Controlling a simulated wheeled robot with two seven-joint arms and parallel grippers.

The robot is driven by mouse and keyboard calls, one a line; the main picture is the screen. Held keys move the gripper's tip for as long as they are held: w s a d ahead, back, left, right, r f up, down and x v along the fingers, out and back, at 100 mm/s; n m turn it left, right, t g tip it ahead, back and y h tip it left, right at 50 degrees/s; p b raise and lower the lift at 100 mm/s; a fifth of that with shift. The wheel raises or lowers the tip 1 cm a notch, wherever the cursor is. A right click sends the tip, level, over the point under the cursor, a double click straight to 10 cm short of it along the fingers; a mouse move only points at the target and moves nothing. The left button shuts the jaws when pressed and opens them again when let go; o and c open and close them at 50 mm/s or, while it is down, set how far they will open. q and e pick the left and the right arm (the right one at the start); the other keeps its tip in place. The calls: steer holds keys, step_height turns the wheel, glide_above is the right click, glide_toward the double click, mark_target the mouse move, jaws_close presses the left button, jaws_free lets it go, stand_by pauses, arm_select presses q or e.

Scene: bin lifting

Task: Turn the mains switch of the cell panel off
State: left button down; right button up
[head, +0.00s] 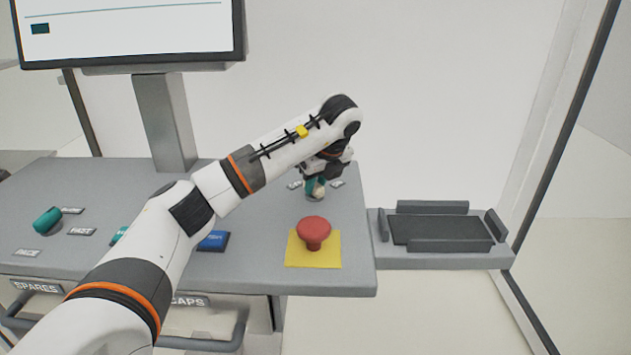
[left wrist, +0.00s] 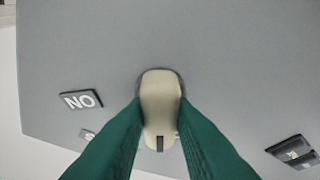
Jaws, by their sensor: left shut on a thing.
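The mains switch is a cream knob (left wrist: 160,105) with a dark mark at its lower end in the left wrist view. It stands on the grey panel (head: 352,240), and a small part of the knob shows in the head view (head: 320,192). My left gripper (head: 315,187) reaches down over it from above. Its green fingers (left wrist: 160,140) are shut on the knob, one on each side. A label (left wrist: 80,100), upside down and reading ON, lies to the left of the knob. My right gripper is not in view.
A red mushroom button (head: 313,230) on a yellow plate (head: 328,253) stands just in front of the switch. A blue button (head: 214,240) and a teal knob (head: 46,221) are further left. A dark tray (head: 440,231) is at the right. A monitor (head: 125,30) stands behind.

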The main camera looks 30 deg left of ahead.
arm_select(q)
steer(key=shift+w+r+n, duration=0.1)
steer(key=shift+n, duration=0.6)
steer(key=shift+n+g, duration=0.3)
steer(key=c, duration=1.2)
jaws_free()
steer(key=shift+c, duration=0.2)
steer(key=p+v, duration=0.2)
steer(key=v, duration=1)
steer(key=shift+d+p, duration=0.2)
steer(key=shift+p, duration=0.15)
